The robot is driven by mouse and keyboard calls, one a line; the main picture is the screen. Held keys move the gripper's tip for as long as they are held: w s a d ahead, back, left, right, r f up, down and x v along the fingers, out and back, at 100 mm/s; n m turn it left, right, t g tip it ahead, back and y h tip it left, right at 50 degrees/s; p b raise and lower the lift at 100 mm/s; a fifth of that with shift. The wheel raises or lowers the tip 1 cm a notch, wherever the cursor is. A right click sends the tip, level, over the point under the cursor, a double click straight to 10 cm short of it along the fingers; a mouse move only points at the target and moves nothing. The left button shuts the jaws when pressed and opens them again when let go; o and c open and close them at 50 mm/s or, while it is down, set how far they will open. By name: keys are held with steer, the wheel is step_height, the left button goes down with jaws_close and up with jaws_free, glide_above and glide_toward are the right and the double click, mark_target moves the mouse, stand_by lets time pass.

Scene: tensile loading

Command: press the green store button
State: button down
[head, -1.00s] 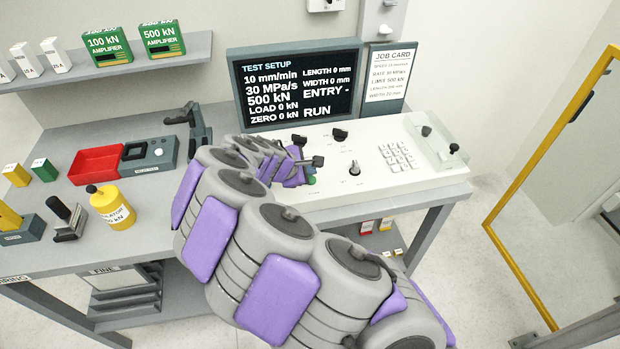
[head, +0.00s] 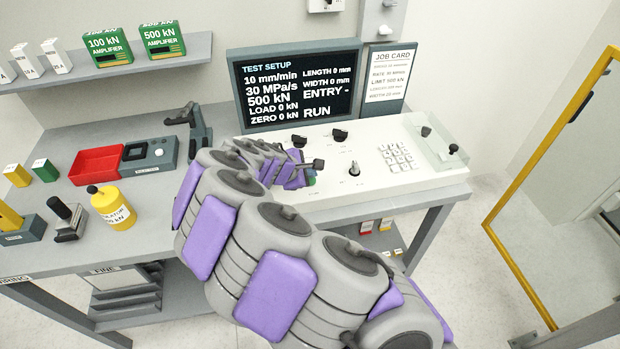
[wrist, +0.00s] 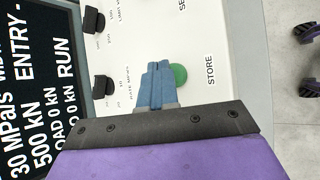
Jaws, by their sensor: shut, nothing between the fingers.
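The green store button (wrist: 179,74) sits on the white console panel (head: 375,180), with the word STORE printed beside it in the wrist view. My gripper (wrist: 158,66) is shut and empty; its blue-grey fingertips overlap the left edge of the button in that view. I cannot tell whether they touch it. In the head view my gripper (head: 316,163) is over the front left of the console, and only a bit of the green button (head: 311,181) shows beside it.
The TEST SETUP screen (head: 296,88) stands behind the console, with a job card (head: 388,72) at its right. Black knobs (head: 339,136), a toggle (head: 354,169) and a keypad (head: 398,157) are on the panel. A yellow canister (head: 112,208) and a red tray (head: 88,172) stand at left.

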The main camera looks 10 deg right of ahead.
steer(key=shift+f, duration=0.55)
stand_by(0.7)
steer(key=shift+r, duration=0.15)
steer(key=shift+r+p, duration=0.8)
steer(key=shift+r+p, duration=2)
steer(key=shift+r, duration=0.55)
